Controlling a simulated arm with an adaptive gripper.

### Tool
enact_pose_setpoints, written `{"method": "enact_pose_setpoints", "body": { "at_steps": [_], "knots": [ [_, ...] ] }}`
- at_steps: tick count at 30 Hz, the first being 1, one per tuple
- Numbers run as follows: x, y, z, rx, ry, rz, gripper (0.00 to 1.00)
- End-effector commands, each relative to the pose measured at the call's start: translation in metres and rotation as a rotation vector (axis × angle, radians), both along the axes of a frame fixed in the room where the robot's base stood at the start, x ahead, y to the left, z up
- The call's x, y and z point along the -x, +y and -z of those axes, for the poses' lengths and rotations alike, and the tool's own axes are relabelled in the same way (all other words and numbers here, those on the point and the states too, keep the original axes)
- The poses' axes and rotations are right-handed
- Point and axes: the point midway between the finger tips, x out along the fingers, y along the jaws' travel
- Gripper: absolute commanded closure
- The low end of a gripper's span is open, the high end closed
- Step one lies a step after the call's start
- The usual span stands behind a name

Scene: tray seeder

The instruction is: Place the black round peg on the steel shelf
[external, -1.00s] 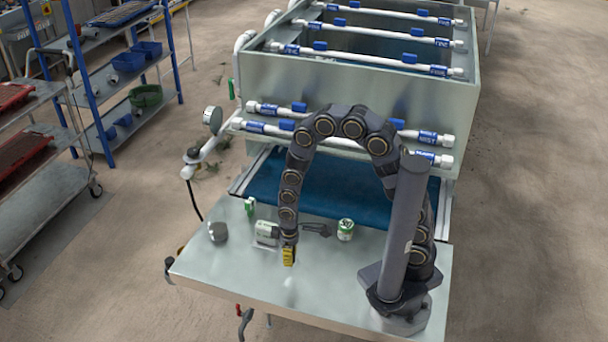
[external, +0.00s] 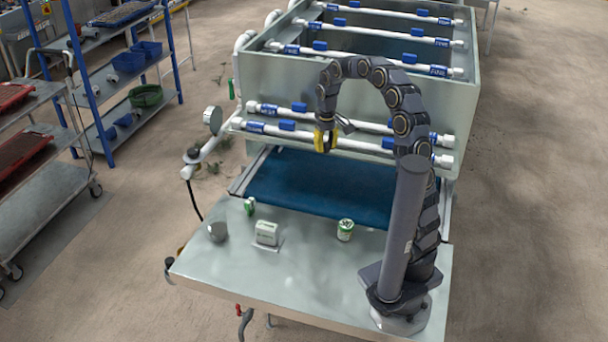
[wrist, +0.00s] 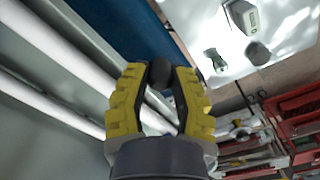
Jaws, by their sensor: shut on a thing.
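My gripper (external: 326,140), with yellow fingers, is raised above the blue belt, in front of the white pipes of the steel machine. It is shut on a dark thing (external: 345,125), which sticks out to the right of the fingers and looks like the black round peg. In the wrist view, its dark rounded end (wrist: 159,75) sits between the fingertips (wrist: 160,80); the fingers hide part of it. The flat steel surface (external: 310,275) lies in front of the belt, below the gripper. I cannot tell whether this or a side rack is the steel shelf.
On the steel surface stand a white box (external: 266,233), a green and white can (external: 345,230), a small green and white item (external: 249,206) and a grey round thing (external: 217,231). Its middle and front are clear. A blue rack (external: 110,75) stands at the left.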

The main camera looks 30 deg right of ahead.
Motion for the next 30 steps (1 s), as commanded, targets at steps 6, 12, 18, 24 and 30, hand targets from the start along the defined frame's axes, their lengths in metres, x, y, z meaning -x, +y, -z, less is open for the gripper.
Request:
{"method": "enact_pose_setpoints", "body": {
  "at_steps": [6,12,18,24,30],
  "knots": [
    [0.011,-0.115,-0.041,-0.005,-0.001,0.236,0.92],
    [0.042,-0.194,-0.061,-0.005,0.0,0.376,0.92],
    [0.064,-0.229,-0.07,-0.007,0.001,0.443,0.92],
    [0.068,-0.235,-0.069,-0.007,0.003,0.453,0.92],
    [0.07,-0.234,-0.042,-0.008,0.008,0.453,0.92]
  ]
}}
